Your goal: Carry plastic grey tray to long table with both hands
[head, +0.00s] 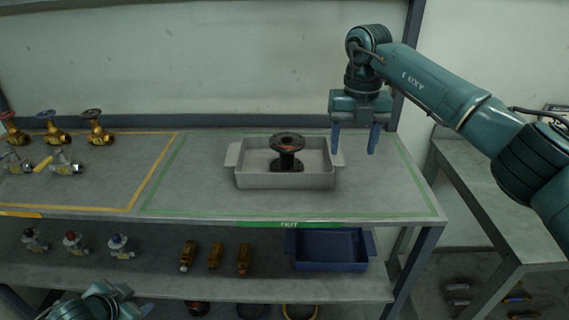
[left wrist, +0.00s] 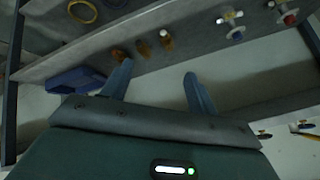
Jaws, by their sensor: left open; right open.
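The grey plastic tray (head: 252,181) sits on the upper shelf of a two-level bench, inside a green outline, with a handle at its left and right ends. A dark flanged pipe piece (head: 287,152) stands upright in it. My right gripper (head: 354,140) is open and empty, pointing down close to the tray's right handle; I cannot tell if they touch. My left gripper is open and empty in the left wrist view (left wrist: 157,72); its arm shows low at the bottom left of the head view, away from the tray. I cannot tell which surface is the long table.
Brass valves (head: 55,134) stand in a yellow outline at the left. The lower shelf holds a blue tray (head: 330,266), several amber fittings (head: 215,256) and small valves (head: 72,242). Another grey table (head: 480,185) stands at the right beyond a gap.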

